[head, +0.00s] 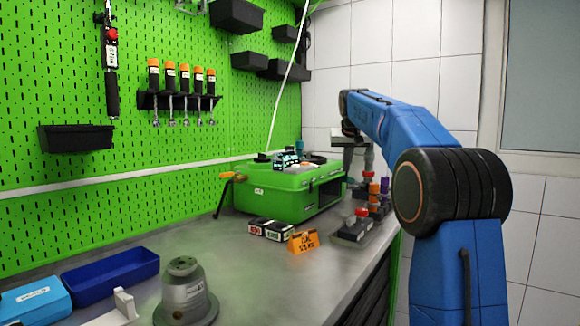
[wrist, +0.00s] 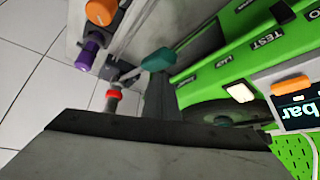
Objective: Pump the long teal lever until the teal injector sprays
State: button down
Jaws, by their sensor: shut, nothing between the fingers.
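A teal handle (wrist: 158,60), likely the grip of the teal lever, shows in the wrist view on a grey arm, beside the green test bench (wrist: 225,60). In the head view a small teal piece (head: 299,144) stands behind the bench; I cannot tell which part it is. My gripper (head: 348,160) is at the bench's far right end, partly behind my arm. In the wrist view my gripper (wrist: 155,125) fills the lower part, shut and empty, close below the teal handle. I cannot tell whether they touch. I cannot make out the teal injector or any spray.
Beside the bench stand parts with red (wrist: 113,94), orange (wrist: 101,11) and purple (wrist: 87,54) pieces. A display (wrist: 297,110) sits on the bench.

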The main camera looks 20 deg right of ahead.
aim_at(346, 179)
jog(key=shift+f, duration=0.1)
jog(key=shift+s+a+f, duration=0.15)
jog(key=shift+f, duration=1.5)
jog(key=shift+s+a+f, duration=0.1)
jog(key=shift+a+f, duration=0.05)
jog(key=shift+f, duration=1.45)
jog(key=shift+r, duration=0.1)
jog(key=shift+w+d+r, duration=0.15)
jog(key=shift+r, duration=1.5)
jog(key=shift+w+d+r, duration=0.1)
jog(key=shift+d+r, duration=0.05)
jog(key=shift+r, duration=1.45)
jog(key=shift+r, duration=0.15)
jog(key=shift+r, duration=2.9)
jog(key=shift+s, duration=0.1)
